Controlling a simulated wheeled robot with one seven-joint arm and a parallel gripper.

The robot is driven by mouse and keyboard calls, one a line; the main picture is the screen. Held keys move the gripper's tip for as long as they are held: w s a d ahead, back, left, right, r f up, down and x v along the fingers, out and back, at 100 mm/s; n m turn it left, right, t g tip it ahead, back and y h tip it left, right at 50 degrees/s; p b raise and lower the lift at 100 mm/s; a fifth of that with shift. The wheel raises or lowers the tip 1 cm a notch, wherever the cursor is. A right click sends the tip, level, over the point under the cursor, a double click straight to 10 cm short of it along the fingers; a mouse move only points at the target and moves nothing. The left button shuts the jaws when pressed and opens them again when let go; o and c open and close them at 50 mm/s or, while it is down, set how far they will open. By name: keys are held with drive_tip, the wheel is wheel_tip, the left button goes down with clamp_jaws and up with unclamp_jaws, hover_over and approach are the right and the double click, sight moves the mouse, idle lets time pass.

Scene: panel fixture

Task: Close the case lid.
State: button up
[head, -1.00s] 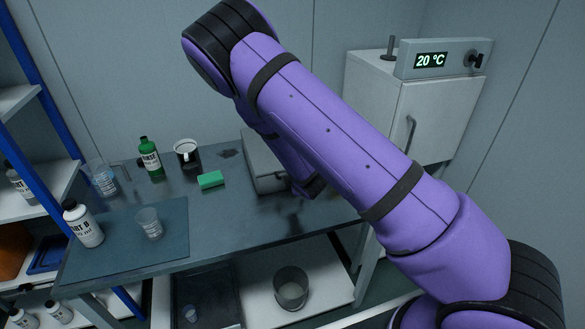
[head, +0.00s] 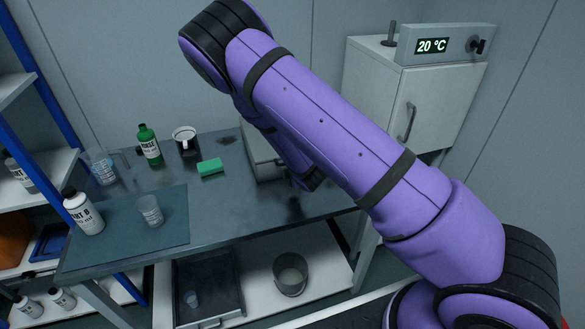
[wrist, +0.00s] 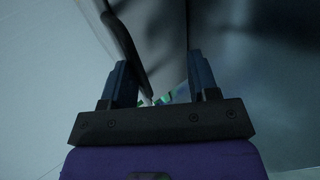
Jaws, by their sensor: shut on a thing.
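The grey case (head: 263,165) sits at the back right of the bench in the head view. My purple arm crosses in front of it and hides its right part, so I cannot tell there how far its lid stands open. My gripper (wrist: 160,78) shows in the wrist view with its two dark fingers apart. A grey panel, which looks like the case lid (wrist: 158,40), runs between the fingers, with a dark bar along its left side. In the head view the fingers are hidden or too dark to make out. The wrist picture is dim.
On the bench are a green sponge (head: 210,167), a dark mug (head: 186,141), a green bottle (head: 149,146), a white bottle (head: 83,213) and clear beakers (head: 150,211). A white cabinet (head: 390,95) stands right of the bench. The front right of the bench top is clear.

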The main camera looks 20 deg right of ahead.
drive_tip(key=shift+s+f, duration=0.2)
drive_tip(key=shift+s, duration=0.05)
drive_tip(key=v, duration=1)
drive_tip(key=shift+r, duration=0.4)
drive_tip(key=shift+s, duration=0.1)
drive_tip(key=s+d+r+m+g, duration=0.1)
drive_tip(key=s+r+m, duration=0.25)
drive_tip(key=r, duration=0.45)
drive_tip(key=s+d+r+m+g, duration=0.2)
drive_tip(key=r+m, duration=0.3)
drive_tip(key=r, duration=0.3)
drive_tip(key=s+d+r+m+g, duration=0.1)
drive_tip(key=s+r+m, duration=0.1)
drive_tip(key=r+m, duration=0.35)
drive_tip(key=s+d+r+m+g, duration=0.1)
drive_tip(key=s+r+m, duration=0.1)
drive_tip(key=s+r, duration=0.5)
drive_tip(key=s+d+r+m, duration=0.2)
drive_tip(key=s+r, duration=0.6)
drive_tip(key=s, duration=0.6)
drive_tip(key=shift+s+r+g, duration=0.3)
drive_tip(key=shift+g, duration=0.1)
